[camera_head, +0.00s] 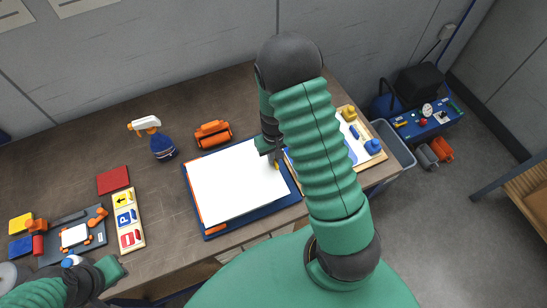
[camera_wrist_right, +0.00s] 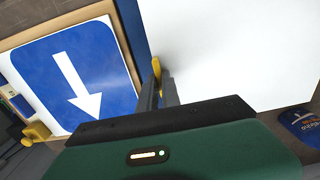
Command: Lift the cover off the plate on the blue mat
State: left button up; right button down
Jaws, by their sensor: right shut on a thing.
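A white rectangular cover (camera_head: 232,182) lies over the blue mat (camera_head: 214,236) in the middle of the table; in the wrist view it fills the upper right (camera_wrist_right: 235,50). Orange strips show along its left edge in the head view. Whatever lies under it is hidden. My right gripper (camera_head: 272,155) is at the cover's right side, shut on a small yellow tab (camera_wrist_right: 156,68) at its edge. I cannot tell whether the cover is raised. My left gripper (camera_head: 108,271) is at the lower left, partly in view, its fingers unclear.
Right of the mat is a wooden-framed board with a blue arrow sign (camera_wrist_right: 75,75). A spray bottle (camera_head: 155,138) and an orange tool (camera_head: 213,134) stand behind. At left are a sign strip (camera_head: 126,218), a red square (camera_head: 113,180) and a dark tray (camera_head: 55,247).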

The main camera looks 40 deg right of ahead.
jog(key=s+a, duration=0.2)
jog(key=a, duration=0.2)
jog(key=s+a+r+b, duration=0.1)
jog(key=s+a, duration=0.2)
jog(key=s+a+b, duration=0.1)
jog(key=s+a, duration=0.2)
jog(key=a, duration=0.1)
jog(key=shift+s+a+r, duration=0.15)
jog(key=shift+a+r, duration=0.1)
jog(key=shift+a, duration=0.05)
jog(key=shift+s+a+r, duration=0.1)
jog(key=shift+a+r, duration=0.05)
jog(key=shift+r, duration=0.25)
jog(key=shift+r+p, duration=0.55)
jog(key=shift+p, duration=0.3)
jog(key=shift+r+p, duration=0.8)
jog(key=shift+f, duration=0.1)
